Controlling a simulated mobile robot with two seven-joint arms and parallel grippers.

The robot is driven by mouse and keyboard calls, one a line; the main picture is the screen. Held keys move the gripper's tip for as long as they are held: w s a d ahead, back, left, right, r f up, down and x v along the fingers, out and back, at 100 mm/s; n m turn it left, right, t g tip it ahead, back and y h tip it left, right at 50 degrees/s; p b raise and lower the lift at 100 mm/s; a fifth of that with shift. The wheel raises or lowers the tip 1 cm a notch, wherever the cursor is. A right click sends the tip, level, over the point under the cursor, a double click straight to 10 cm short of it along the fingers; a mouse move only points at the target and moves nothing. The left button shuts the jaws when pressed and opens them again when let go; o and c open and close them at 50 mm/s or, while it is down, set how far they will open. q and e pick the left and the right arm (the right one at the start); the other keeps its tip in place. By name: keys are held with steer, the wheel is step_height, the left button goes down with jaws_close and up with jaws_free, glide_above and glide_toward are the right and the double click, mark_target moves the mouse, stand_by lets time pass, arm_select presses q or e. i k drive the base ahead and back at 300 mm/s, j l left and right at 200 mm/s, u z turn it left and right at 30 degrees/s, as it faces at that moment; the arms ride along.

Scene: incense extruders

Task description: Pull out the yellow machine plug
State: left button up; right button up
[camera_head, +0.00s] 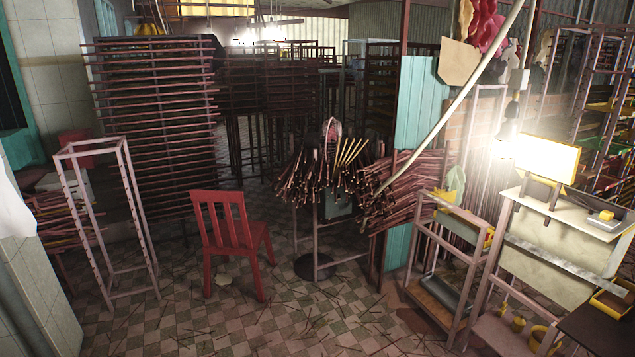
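I cannot make out a yellow machine plug for certain. A small yellow object with a grey part (606,216) sits on the pale top of the bench (545,205) at the right; it is too small to tell whether it is a plug. Small yellow items (517,323) stand on the lower shelf below that bench, also unclear. A lit yellow-framed panel (546,158) stands on the bench, its left side washed out by glare. Neither of my grippers shows in this view.
A red chair (232,240) stands left of centre on the checkered floor (240,325), which is strewn with sticks. An empty metal frame (103,222) is at the left. Stick bundles (330,180) and stacked racks (155,125) block the back. The front middle floor is mostly free.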

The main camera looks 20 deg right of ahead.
mark_target(605, 216)
steer(key=i+l+z, duration=0.15)
steer(key=i+z, duration=0.55)
steer(key=z, duration=0.2)
steer(key=i+z, duration=0.45)
steer(key=i+l+z, duration=0.45)
steer(key=i+l, duration=0.3)
steer(key=i+l+u, duration=0.1)
steer(key=l, duration=0.3)
steer(key=i+l, duration=0.3)
steer(key=i+l+u, duration=0.05)
steer(key=l, duration=0.05)
